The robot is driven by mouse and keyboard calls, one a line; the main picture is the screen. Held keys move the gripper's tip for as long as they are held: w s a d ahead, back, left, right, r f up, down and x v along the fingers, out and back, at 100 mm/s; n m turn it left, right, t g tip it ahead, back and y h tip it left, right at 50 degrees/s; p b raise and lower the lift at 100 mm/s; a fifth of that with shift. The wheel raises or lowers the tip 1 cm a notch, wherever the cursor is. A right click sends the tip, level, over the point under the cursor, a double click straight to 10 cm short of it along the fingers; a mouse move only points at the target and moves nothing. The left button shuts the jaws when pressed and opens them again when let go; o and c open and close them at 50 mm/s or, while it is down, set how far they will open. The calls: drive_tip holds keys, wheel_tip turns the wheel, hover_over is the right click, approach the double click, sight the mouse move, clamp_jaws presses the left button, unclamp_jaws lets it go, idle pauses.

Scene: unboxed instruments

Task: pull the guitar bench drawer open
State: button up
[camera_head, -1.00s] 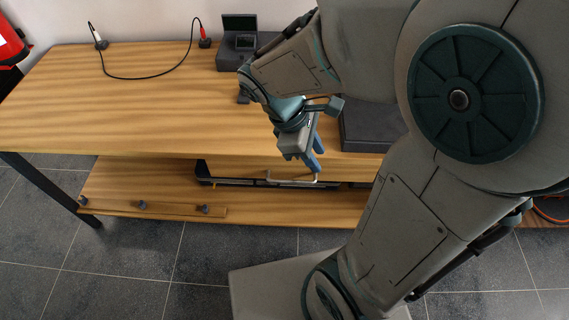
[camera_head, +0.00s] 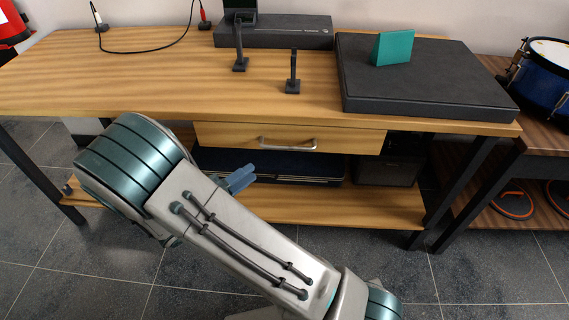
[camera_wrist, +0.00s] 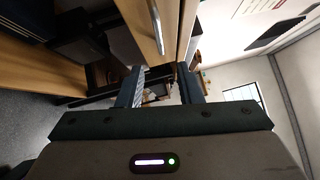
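The guitar bench drawer (camera_head: 230,133) is a light wood front under the bench top, with a silver bar handle (camera_head: 288,146). It looks closed or nearly so; a small gap cannot be ruled out. My gripper (camera_head: 240,178) is below and left of the handle in the head view, its blue fingers apart from it. In the wrist view my gripper (camera_wrist: 160,88) has its two fingers spread with nothing between them. The handle (camera_wrist: 158,30) and drawer front (camera_wrist: 135,12) lie beyond the fingertips, at the top of that view.
The bench top (camera_head: 150,70) carries a dark flat case (camera_head: 430,85), a teal block (camera_head: 393,47), two small dark stands (camera_head: 239,50) and a cable. A lower shelf (camera_head: 340,205) lies beneath the drawer. A side table with a blue drum (camera_head: 545,75) stands right.

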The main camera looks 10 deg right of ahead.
sight(285, 148)
drive_tip(key=shift+t, duration=0.3)
drive_tip(key=b+x, duration=0.1)
drive_tip(key=x, duration=0.5)
drive_tip(key=b+x, duration=0.2)
drive_tip(key=x, duration=0.5)
drive_tip(key=shift+w+d+f+b, duration=0.1)
drive_tip(key=shift+w+f+b, duration=0.1)
drive_tip(key=shift+b, duration=0.1)
